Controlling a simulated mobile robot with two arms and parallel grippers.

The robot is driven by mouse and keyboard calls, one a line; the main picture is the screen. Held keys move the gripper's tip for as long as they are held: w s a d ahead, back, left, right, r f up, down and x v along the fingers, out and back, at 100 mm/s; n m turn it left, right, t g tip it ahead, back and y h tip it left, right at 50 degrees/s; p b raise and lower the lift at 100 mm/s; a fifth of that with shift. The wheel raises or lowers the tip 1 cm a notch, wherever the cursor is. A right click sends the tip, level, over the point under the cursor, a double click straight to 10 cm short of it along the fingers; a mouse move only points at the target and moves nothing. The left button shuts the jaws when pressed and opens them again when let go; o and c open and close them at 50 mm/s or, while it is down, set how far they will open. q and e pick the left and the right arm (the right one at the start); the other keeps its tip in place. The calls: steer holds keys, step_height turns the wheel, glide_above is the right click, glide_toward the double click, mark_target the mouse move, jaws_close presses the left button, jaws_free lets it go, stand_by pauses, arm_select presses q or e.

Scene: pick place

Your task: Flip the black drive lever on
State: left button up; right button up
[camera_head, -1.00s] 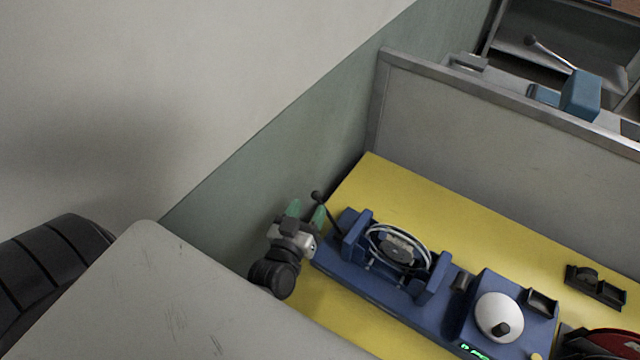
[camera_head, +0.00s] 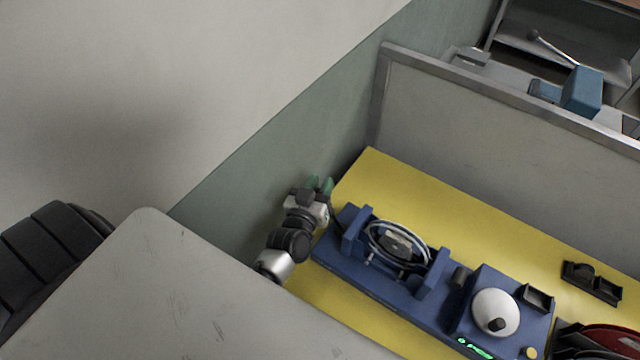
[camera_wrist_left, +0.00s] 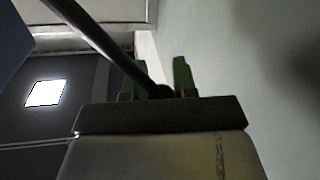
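The blue drive unit (camera_head: 365,282) stands on the yellow tabletop. Its black drive lever (camera_head: 337,219) rises at its left end, leaning up and left, with its upper part mostly hidden by my left gripper. My left gripper (camera_head: 320,186) is at the top of the lever, its green fingers close together. My right gripper is not in view.
A white dial (camera_head: 495,312) and lit green display sit on the unit's right part. A black holder (camera_head: 592,283) lies to the right. A grey partition (camera_head: 480,140) borders the table's back, and a green-and-white wall is at left. A grey panel (camera_head: 160,290) fills the foreground.

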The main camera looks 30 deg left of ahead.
arm_select(q)
jaws_close()
steer(key=d+m, duration=0.1)
steer(key=d+r+m+p, duration=0.1)
steer(key=d+m, duration=0.1)
steer(key=d+r+m+p, duration=0.1)
steer(key=shift+s+d+m+t, duration=0.2)
steer(key=shift+m+t, duration=0.1)
steer(key=shift+t, duration=0.1)
steer(key=o, duration=0.8)
jaws_free()
steer(key=shift+a, duration=0.15)
steer(key=shift+c, duration=0.2)
steer(key=shift+s, duration=0.1)
